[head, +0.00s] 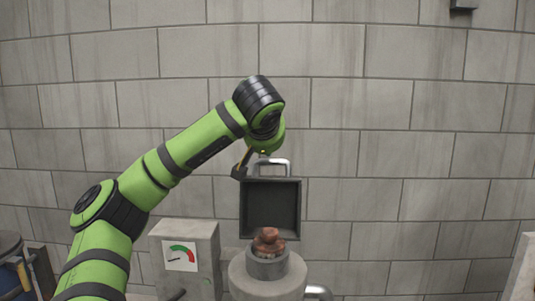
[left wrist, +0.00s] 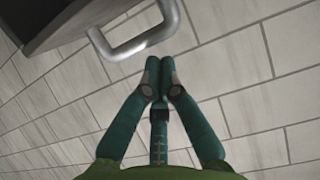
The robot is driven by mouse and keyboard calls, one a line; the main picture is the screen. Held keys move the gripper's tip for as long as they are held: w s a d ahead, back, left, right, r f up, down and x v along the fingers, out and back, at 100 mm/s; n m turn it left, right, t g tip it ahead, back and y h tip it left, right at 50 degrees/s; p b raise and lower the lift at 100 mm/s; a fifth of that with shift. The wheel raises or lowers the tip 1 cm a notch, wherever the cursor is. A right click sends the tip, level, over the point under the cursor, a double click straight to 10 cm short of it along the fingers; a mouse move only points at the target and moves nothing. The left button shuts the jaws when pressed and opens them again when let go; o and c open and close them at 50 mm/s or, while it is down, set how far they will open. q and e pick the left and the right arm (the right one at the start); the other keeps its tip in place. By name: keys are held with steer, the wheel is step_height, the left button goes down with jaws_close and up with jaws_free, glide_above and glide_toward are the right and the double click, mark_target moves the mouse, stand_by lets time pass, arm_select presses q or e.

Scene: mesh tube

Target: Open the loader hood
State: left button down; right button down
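The loader hood (head: 270,209) stands raised and upright, its dark inner side facing me. Its pale metal handle (head: 273,164) is at the top edge. In the left wrist view the handle (left wrist: 142,38) and a dark corner of the hood (left wrist: 60,22) show at upper left. My left gripper (head: 240,171) is just left of the handle in the head view. In the left wrist view its fingertips (left wrist: 160,75) are together with nothing between them, apart from the handle. My right gripper is not in view.
Below the hood, the grey round loader (head: 265,276) holds reddish-brown lumps (head: 268,240) at its mouth. A grey box with a gauge (head: 181,256) stands to its left. A brick wall (head: 400,130) is behind. Part of a barrel-like object (head: 12,262) shows at lower left.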

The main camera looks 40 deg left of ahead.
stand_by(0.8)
arm_select(q)
steer(key=v, duration=1.2)
